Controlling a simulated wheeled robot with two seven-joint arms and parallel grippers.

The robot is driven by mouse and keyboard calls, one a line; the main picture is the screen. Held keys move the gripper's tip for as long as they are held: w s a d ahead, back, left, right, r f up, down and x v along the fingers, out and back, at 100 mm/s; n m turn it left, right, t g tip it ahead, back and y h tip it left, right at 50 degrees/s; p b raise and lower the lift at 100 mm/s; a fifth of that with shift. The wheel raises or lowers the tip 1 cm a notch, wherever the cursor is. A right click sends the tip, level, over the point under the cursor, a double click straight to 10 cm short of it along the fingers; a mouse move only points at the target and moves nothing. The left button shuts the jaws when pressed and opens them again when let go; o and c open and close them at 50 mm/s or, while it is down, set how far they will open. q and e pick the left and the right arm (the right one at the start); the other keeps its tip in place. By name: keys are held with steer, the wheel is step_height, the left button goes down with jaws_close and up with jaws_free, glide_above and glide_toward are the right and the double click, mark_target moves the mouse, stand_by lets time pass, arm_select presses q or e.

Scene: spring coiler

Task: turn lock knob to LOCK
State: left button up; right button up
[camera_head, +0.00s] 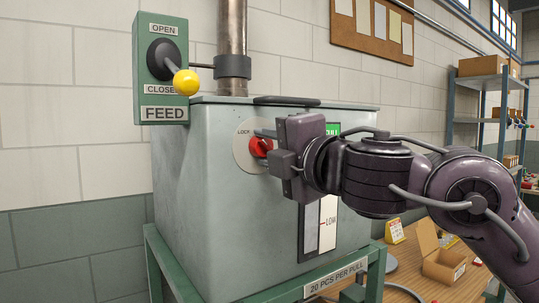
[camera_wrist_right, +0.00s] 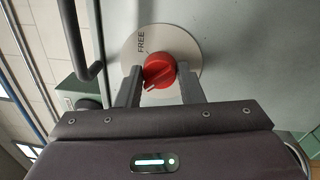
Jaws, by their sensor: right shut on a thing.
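A red lock knob (camera_head: 258,147) sits on a round pale plate (camera_head: 242,158) on the front of the grey-green cabinet. In the head view, lettering that looks like LOCK shows at the plate's upper left. In the right wrist view the red knob (camera_wrist_right: 158,69) lies between my fingers, and FREE is readable at the plate's upper left (camera_wrist_right: 136,48). A ridge on the knob slants there; I cannot tell which label it points to. My right gripper (camera_wrist_right: 159,82) is shut on the knob, one finger on each side. My left gripper is out of view.
A green FEED panel (camera_head: 163,98) with a yellow-balled lever (camera_head: 186,82) stands at the cabinet's upper left, beside a vertical pipe (camera_head: 232,40). A cardboard box (camera_head: 443,266) sits on the bench at right.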

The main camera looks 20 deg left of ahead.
steer(key=shift+a+f+n, duration=0.1)
steer(key=shift+f+n, duration=0.1)
steer(key=shift+n, duration=0.1)
steer(key=o, duration=1)
steer(key=shift+r, duration=0.1)
steer(key=shift+c, duration=0.2)
steer(key=b+v, duration=0.3)
steer(key=v, duration=0.4)
steer(key=shift+s+d, duration=0.25)
steer(key=shift+d, duration=0.1)
